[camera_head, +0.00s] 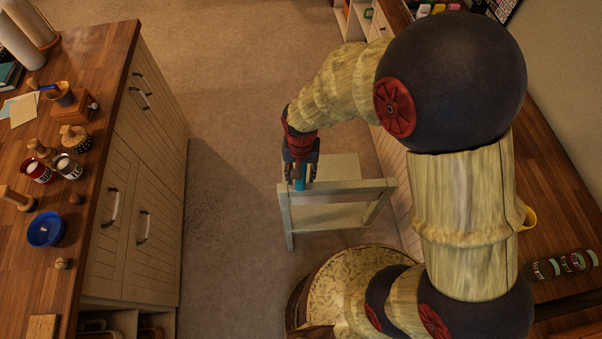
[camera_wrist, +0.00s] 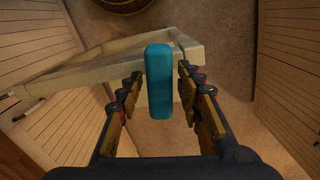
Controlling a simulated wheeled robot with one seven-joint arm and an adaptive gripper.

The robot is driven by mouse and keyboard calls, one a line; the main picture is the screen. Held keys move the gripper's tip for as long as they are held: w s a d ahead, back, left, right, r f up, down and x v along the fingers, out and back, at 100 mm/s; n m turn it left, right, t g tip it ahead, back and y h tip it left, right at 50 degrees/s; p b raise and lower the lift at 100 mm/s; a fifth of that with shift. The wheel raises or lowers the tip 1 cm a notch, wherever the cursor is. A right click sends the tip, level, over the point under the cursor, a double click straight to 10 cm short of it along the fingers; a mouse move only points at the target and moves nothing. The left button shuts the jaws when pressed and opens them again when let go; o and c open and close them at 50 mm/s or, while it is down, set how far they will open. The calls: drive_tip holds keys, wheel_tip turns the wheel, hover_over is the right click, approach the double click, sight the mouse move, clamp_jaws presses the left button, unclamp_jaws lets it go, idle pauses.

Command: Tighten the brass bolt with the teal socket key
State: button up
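My gripper (camera_head: 301,172) is over the near left corner of a pale wooden stand (camera_head: 338,218). It is closed around a teal bar, the teal socket key (camera_head: 300,184). In the wrist view the key (camera_wrist: 160,85) lies lengthwise between the two fingers (camera_wrist: 160,78), with its sides close to the fingertips. Narrow gaps seem to show there, so the exact contact is hard to see. The socket end cannot be made out. I cannot pick out the brass bolt in either view; the gripper and key may cover it.
A wooden counter (camera_head: 60,285) with cups, a blue bowl (camera_head: 45,229) and small jars stands at the left. Another counter (camera_head: 560,190) runs along the right, partly behind my arm. A round patterned seat (camera_head: 345,285) is close below the stand.

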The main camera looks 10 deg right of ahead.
drive_tip(key=shift+o, duration=0.6)
drive_tip(key=shift+r, duration=0.15)
wheel_tip(320, 180, up, 12)
idle(0.3)
